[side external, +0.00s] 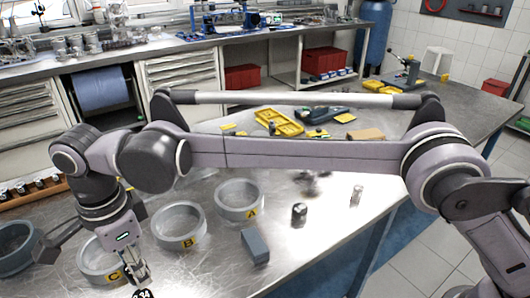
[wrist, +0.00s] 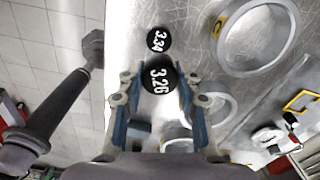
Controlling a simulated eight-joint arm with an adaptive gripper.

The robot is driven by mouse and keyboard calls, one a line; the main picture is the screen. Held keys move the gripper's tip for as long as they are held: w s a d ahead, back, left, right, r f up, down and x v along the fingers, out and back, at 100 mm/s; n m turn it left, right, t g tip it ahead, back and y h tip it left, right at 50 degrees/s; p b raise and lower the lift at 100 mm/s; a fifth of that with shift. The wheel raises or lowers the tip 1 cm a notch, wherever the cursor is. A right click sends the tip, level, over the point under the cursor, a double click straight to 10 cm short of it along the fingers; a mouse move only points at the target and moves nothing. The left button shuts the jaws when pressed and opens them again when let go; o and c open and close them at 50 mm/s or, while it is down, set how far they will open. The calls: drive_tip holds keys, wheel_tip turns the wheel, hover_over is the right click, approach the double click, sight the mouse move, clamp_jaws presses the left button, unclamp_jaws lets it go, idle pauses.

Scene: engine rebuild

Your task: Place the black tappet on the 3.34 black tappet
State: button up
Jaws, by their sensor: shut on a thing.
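A black-topped tappet marked 3.26 (wrist: 158,79) is between the fingers of my gripper (wrist: 160,98) in the wrist view, and the gripper is shut on it. The black tappet marked 3.34 (wrist: 158,40) lies just beyond it on the metal bench, its label facing up; the two look close, and their height gap cannot be told. In the side external view my gripper (side external: 137,272) points down at the bottom edge, near the 3.34 tappet (side external: 143,294), which is cut off by the frame. The held tappet is hard to make out there.
Grey rings marked A (side external: 240,201), B (side external: 180,226) and C (side external: 97,262) stand near my gripper. A grey block (side external: 255,247), a dark cylinder (side external: 299,214) and a small metal part (side external: 357,195) stand right. The bench edge runs left in the wrist view.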

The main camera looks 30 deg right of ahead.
sight(142, 297)
drive_tip(key=shift+s+a+f, duration=0.25)
drive_tip(key=shift+a+f, duration=0.2)
drive_tip(key=shift+a, duration=0.2)
drive_tip(key=shift+f, duration=2)
drive_tip(key=shift+f, duration=0.1)
drive_tip(key=o, duration=1.1)
drive_tip(key=shift+o, duration=0.2)
